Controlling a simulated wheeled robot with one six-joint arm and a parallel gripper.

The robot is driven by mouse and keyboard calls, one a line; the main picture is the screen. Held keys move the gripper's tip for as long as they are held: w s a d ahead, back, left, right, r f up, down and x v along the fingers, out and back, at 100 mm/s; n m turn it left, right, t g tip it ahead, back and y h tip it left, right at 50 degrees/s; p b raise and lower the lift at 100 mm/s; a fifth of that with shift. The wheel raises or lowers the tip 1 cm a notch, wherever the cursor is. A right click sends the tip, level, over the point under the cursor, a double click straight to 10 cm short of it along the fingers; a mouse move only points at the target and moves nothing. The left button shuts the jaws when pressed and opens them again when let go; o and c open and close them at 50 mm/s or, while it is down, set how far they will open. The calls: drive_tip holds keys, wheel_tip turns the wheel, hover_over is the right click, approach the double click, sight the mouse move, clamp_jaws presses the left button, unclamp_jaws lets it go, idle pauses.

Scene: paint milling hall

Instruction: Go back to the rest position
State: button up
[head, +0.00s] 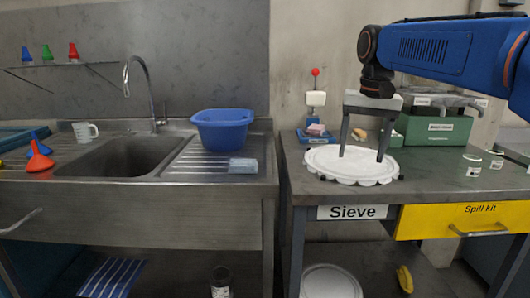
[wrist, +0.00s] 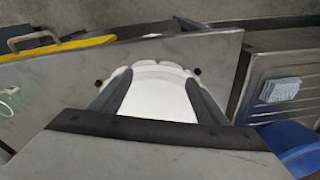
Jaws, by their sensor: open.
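My gripper (head: 362,158) hangs from the blue arm at the right of the head view. Its two fingers point down, wide apart, with nothing seen between them. Below it a round white cover with a scalloped edge (head: 330,168) lies on the bench above the "Sieve" label. The fingertips are close over the cover; I cannot tell whether they touch it. In the wrist view the two fingers (wrist: 160,95) frame the white cover (wrist: 158,100), whose near part is hidden behind the gripper body.
A steel sink (head: 120,155) with a blue basin (head: 222,130) and a sponge (head: 243,166) stands left. A yellow "Spill kit" drawer (head: 465,220) is below. The bench's front right is mostly clear.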

drive_tip(key=s+d+f+n+t, duration=0.1)
drive_tip(key=s+d+f, duration=0.1)
drive_tip(key=s+f, duration=1)
drive_tip(key=s+d+f+n+t, duration=0.1)
drive_tip(key=s+f+n+t, duration=0.1)
drive_tip(key=s+f, duration=1.1)
drive_tip(key=shift+s+d, duration=0.4)
drive_tip(key=shift+s, duration=0.45)
